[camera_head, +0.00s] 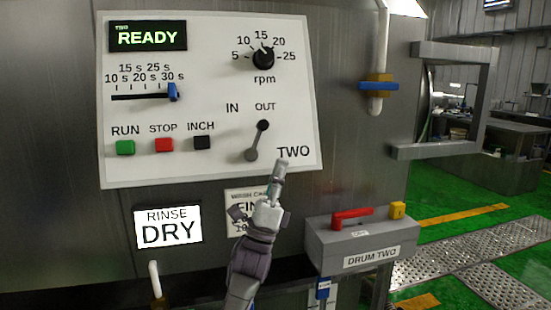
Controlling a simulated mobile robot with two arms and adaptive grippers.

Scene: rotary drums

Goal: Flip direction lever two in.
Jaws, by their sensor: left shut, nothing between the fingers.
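The direction lever (258,138) is on the white control panel (205,185) labelled TWO. It is a short grey arm with a black knob, and it tilts up and to the right, the knob just below the word OUT. The word IN is to the upper left of the knob. My left gripper (281,165) is shut and empty, pointing upward in front of the panel's lower right. Its tip shows a little below and right of the lever, apart from it in the picture. Its distance from the panel is hard to tell. My right gripper is not in view.
The panel also has a READY display (147,37), a blue slider (173,92), an rpm knob (263,57) and green, red and black buttons (164,145). Below are a RINSE DRY sign (168,227) and a grey DRUM TWO box (345,240) with a red handle (351,217).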

